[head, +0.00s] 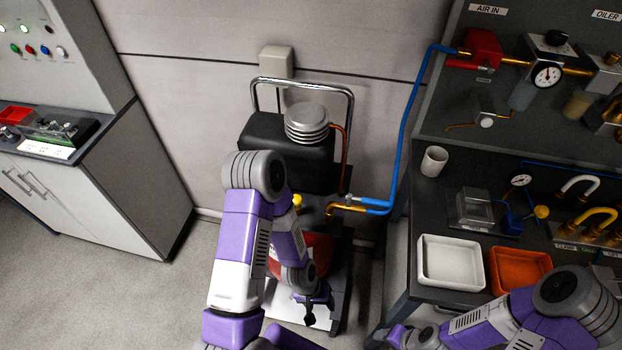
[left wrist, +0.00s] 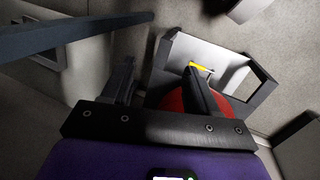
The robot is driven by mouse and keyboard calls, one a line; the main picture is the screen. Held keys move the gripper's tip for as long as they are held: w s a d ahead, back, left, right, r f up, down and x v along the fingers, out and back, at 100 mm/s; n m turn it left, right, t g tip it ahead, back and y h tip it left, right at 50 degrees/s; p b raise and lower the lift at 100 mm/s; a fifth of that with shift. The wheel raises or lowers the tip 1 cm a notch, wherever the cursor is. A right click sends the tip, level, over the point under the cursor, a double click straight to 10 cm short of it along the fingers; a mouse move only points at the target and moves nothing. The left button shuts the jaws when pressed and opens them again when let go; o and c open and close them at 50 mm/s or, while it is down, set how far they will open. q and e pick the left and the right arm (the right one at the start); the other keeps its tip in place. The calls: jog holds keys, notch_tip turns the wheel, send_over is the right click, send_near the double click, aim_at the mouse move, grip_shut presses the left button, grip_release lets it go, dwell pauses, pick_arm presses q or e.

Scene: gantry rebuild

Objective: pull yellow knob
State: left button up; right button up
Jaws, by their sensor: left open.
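A small yellow knob (head: 297,200) shows on the compressor, just beside my left forearm, which hides part of that area. A yellow piece (left wrist: 202,67) also shows in the left wrist view, beyond the right finger and above the red tank; I cannot tell if it is the same knob. Another yellow knob (head: 541,211) is on the bench at the right. My left gripper (head: 318,304) is open and empty, low in front of the compressor; its spread fingers show in the left wrist view (left wrist: 160,82). My right gripper (head: 394,337) is at the bottom edge, its jaws unclear.
The black compressor (head: 280,150) has a chrome handle, a red tank (head: 322,252) and a blue hose (head: 405,125) to the wall panel. The bench at right holds a white tray (head: 450,282), an orange tray (head: 519,253) and a cup (head: 434,161). Floor at left is clear.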

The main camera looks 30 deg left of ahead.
aim_at(296, 198)
pick_arm(q)
jog(key=w+a+r+n+y+p, duration=0.1)
jog(key=w+a+r+p, duration=0.3)
jog(key=r, duration=0.7)
jog(key=w+a+r+n+y+p, duration=0.1)
jog(key=w+a+r+n+p, duration=0.3)
jog(key=r+p, duration=0.4)
jog(key=w+a+r+n+y+p, duration=0.1)
jog(key=w+a+r+n+p, duration=0.2)
jog(key=r, duration=1.3)
jog(key=shift+w+a+p, duration=1.45)
jog(key=shift+w+p, duration=0.25)
jog(key=shift+p, duration=0.05)
jog(key=shift+a, duration=0.1)
notch_tip(296, 198, down, 7)
jog(key=shift+w+f, duration=0.1)
grip_shut()
